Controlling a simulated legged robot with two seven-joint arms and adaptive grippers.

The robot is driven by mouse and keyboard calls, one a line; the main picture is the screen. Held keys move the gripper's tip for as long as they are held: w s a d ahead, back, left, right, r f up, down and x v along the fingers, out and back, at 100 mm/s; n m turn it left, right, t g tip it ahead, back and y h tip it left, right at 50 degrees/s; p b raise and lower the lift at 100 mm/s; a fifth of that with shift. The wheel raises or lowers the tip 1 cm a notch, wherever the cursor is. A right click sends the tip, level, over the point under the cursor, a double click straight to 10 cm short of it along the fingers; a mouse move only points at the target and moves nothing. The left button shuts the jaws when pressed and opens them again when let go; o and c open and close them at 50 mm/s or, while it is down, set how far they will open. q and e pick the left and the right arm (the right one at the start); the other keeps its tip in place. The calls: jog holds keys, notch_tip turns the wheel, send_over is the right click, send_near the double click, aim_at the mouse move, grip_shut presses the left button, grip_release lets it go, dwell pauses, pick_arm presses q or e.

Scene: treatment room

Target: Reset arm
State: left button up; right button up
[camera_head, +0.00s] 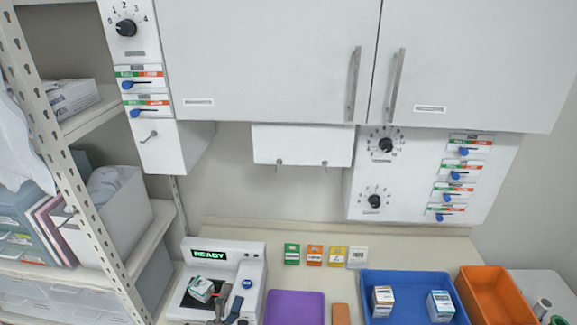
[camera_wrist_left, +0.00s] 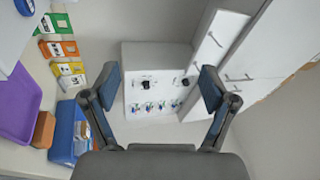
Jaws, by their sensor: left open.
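My left gripper (camera_head: 229,308) shows at the bottom of the head view, in front of the white machine (camera_head: 250,262) whose display reads READY. In the left wrist view my left gripper (camera_wrist_left: 160,88) is open, its two blue-padded fingers wide apart with nothing between them. Beyond the fingers, that view shows the white panel with dials and blue levers (camera_wrist_left: 152,55), well away from the fingertips. A small green-and-white box (camera_head: 201,290) lies on the machine, to the left of the gripper and seemingly apart from it. My right gripper is not in view.
A purple tray (camera_head: 294,309), a brown block (camera_head: 341,315), a blue tray (camera_head: 401,282) with two small boxes and an orange bin (camera_head: 493,291) line the counter. Several coloured cards (camera_head: 314,256) stand behind. Cabinets (camera_head: 265,60) hang above; a shelf rack (camera_head: 80,190) stands left.

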pick_arm(q)
jog(key=s+a+f+n+g+y, duration=0.35)
jog(key=f+n, duration=0.25)
jog(key=f, duration=0.3)
jog(key=s+a+f+n+g+y, duration=0.3)
jog(key=s+a+f+n+g, duration=0.15)
jog(key=f+n, duration=0.3)
jog(key=s+d+f+n+g+h, duration=0.1)
jog(key=s+f+n+g, duration=0.1)
jog(key=s+f+g, duration=0.5)
jog(key=s+d+f+n+g, duration=0.15)
jog(key=s+f, duration=0.35)
jog(key=s, duration=0.7)
notch_tip(320, 180, down, 26)
jog(key=s+a+r+g, duration=0.1)
jog(key=s+g, duration=0.1)
jog(key=s+a+f, duration=0.3)
jog(key=s+f, duration=1.3)
jog(key=s, duration=0.1)
jog(key=shift+f+g+b, duration=0.3)
jog(key=shift+g+b, duration=0.05)
jog(key=shift+b, duration=0.05)
jog(key=shift+a, duration=0.1)
